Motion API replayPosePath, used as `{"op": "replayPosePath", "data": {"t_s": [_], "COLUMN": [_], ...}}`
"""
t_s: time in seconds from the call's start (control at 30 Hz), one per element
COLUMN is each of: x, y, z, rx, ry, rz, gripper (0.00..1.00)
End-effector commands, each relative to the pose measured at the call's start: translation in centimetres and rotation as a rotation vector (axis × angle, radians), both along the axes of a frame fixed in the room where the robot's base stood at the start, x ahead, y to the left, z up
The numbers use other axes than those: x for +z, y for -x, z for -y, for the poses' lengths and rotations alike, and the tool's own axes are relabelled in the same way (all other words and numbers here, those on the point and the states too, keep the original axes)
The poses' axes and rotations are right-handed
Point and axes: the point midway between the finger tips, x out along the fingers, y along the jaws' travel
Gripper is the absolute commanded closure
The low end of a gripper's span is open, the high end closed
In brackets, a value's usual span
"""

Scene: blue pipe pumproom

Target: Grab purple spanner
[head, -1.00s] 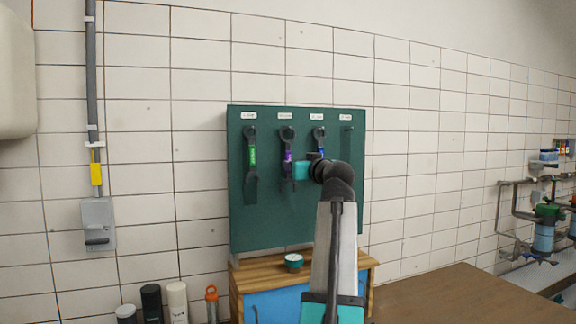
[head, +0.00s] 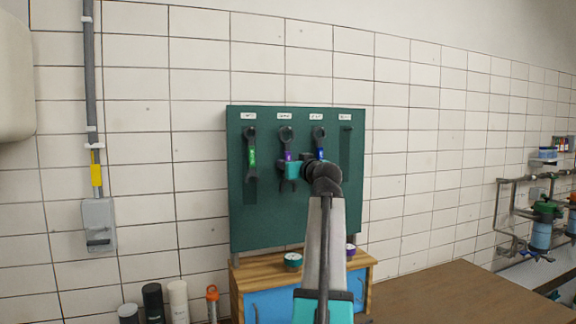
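The purple spanner (head: 288,155) hangs on the green tool board (head: 300,215), second from the left. Its dark upper ring and a bit of its purple band show. My gripper (head: 290,170) is in front of its middle and hides part of the handle. The spanner's dark lower end shows just below my gripper. I cannot tell whether the fingers touch it, or whether they are open or shut.
A green-banded spanner (head: 252,156) hangs to the left and a blue-banded spanner (head: 319,140) to the right, close by. Below is a wooden-topped blue cabinet (head: 252,272) with a round teal tin (head: 293,260). Several bottles (head: 152,300) stand at lower left.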

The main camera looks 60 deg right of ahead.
Motion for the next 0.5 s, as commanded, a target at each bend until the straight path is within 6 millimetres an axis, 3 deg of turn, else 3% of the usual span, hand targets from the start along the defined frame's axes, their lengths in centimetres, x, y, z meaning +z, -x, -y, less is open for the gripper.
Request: {"op": "replayPosePath", "data": {"t_s": [0.23,0.5], "x": [0.01,0.02], "y": [-0.02,-0.04], "z": [-0.04,-0.06], "rx": [0.001,0.001], "ry": [0.000,0.000], "rz": [0.000,0.000], "gripper": [0.59,1.00]}}
